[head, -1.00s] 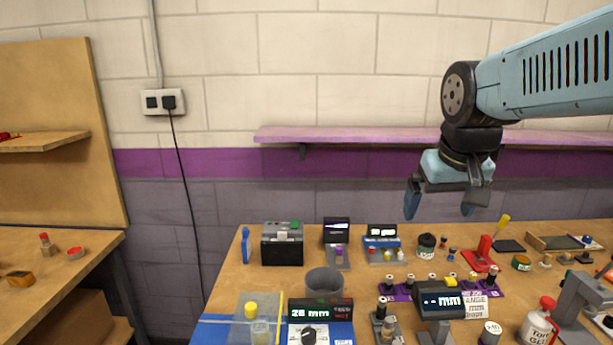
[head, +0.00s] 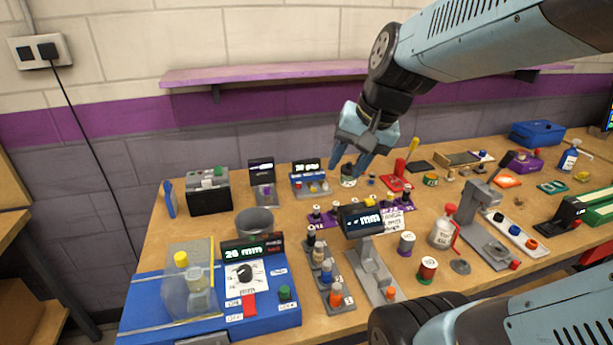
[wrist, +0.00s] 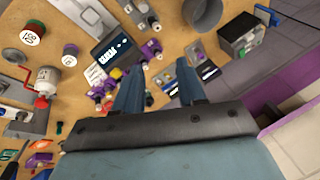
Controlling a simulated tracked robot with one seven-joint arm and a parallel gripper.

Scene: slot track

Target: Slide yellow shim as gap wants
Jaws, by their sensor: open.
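A small blue unit (head: 311,180) with a lit display that seems to read 20 gap stands at the back of the bench. Small coloured knobs sit on its front, one of them yellowish; I cannot tell for sure which piece is the yellow shim. The fingers are apart from the bench things.
A purple rack (head: 325,221) with several knobs stands in front, near a mm display (head: 363,218). A grey cup (head: 254,223), a black box (head: 208,194) and a blue 26 mm station (head: 255,318) are left. A purple shelf (head: 270,73) runs behind the arm.

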